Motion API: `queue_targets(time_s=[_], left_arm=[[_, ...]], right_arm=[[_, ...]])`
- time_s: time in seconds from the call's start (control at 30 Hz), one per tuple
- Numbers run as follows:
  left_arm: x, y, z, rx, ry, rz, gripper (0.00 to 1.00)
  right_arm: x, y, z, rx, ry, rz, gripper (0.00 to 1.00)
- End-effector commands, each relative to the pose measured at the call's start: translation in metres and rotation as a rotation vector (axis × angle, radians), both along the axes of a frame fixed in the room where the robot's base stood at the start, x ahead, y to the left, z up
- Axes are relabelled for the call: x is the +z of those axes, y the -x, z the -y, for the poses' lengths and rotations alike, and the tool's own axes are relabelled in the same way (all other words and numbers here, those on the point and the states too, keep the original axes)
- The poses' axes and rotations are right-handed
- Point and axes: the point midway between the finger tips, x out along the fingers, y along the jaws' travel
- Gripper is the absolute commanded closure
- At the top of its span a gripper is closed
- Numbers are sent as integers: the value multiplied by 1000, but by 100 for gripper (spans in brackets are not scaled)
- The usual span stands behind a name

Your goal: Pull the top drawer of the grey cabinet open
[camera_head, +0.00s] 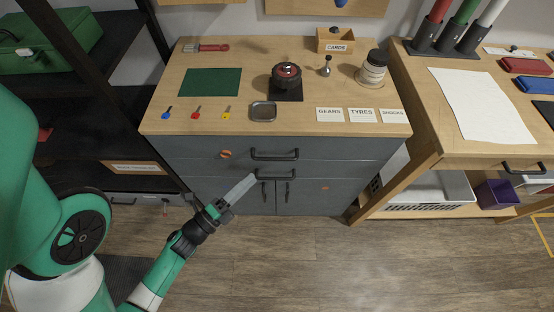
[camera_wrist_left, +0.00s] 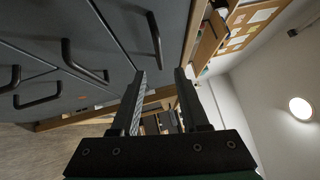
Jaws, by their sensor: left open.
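The grey cabinet (camera_head: 190,150) stands at the middle of the head view under a wooden top. Its top drawer (camera_head: 345,148) looks shut, with a dark bar handle (camera_head: 274,154). In the left wrist view the handle nearest the wooden edge, which seems to be the top drawer's (camera_wrist_left: 155,40), lies just beyond the fingertips. My left gripper (camera_head: 250,180) is in front of the cabinet, near the left end of the lower drawer's handle (camera_head: 276,174). Its two fingers (camera_wrist_left: 160,72) are apart with nothing between them. They appear clear of the top handle. My right gripper is not in view.
Two upright door handles (camera_head: 287,193) sit below the drawers. A dark shelf (camera_head: 120,60) stands at the left and a wooden workbench (camera_head: 420,130) at the right. Keys, a green mat (camera_head: 210,82) and labels lie on the cabinet top. The floor (camera_head: 300,265) in front is clear.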

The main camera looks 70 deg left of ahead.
Motion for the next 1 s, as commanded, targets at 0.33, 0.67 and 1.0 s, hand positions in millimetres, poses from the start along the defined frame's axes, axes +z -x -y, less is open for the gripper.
queue_targets(time_s=[0.33,0.67,1.0], left_arm=[[6,-54,-19,-15,5,3,55],[13,-97,-41,-7,8,-3,55],[12,-99,-42,-7,8,-4,64]], right_arm=[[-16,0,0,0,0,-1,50],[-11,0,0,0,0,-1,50],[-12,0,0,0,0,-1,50]])
